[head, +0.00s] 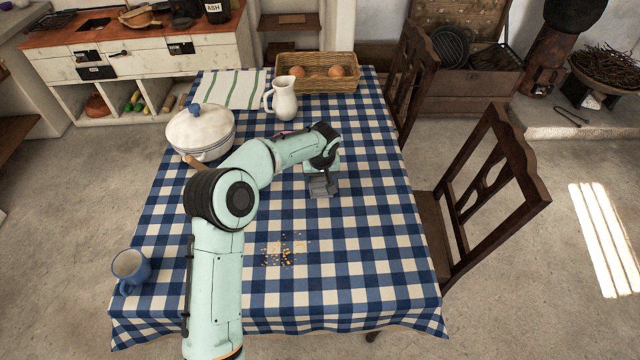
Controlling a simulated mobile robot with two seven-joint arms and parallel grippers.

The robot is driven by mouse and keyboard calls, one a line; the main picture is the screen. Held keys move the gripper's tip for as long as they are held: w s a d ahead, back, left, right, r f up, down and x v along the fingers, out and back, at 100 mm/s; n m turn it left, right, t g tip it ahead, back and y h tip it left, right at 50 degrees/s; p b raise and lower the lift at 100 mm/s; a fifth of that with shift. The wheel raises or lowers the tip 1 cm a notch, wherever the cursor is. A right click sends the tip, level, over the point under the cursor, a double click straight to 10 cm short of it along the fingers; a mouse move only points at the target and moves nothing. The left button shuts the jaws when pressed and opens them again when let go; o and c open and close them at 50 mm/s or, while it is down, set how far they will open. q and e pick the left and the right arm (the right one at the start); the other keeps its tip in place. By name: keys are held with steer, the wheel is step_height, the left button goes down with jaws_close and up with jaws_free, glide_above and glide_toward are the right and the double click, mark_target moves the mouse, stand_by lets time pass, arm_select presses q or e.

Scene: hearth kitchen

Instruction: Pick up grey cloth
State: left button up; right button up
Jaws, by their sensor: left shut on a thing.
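My left gripper (322,188) points down at the table, right of the middle of the blue checked tablecloth (365,270). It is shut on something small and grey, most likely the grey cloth. The cloth's outline is hard to tell apart from the grey fingers, and I cannot tell whether it touches the table. No other grey cloth shows on the table. My right gripper is not in view.
Orange crumbs (285,252) lie in front of the gripper. A white pot (202,130), a blue mug (130,268), a white jug (284,100), a striped towel (230,90) and a basket (345,84) stand around. Chairs (500,190) line the right edge. The table's front right is clear.

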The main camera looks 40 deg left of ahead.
mark_target(320, 178)
arm_select(q)
step_height(320, 178, up, 15)
steer(key=p, duration=0.1)
steer(key=shift+p, duration=0.4)
steer(key=shift+f, duration=0.1)
steer(key=o, duration=0.5)
steer(key=c, duration=0.4)
steer(key=shift+f, duration=0.1)
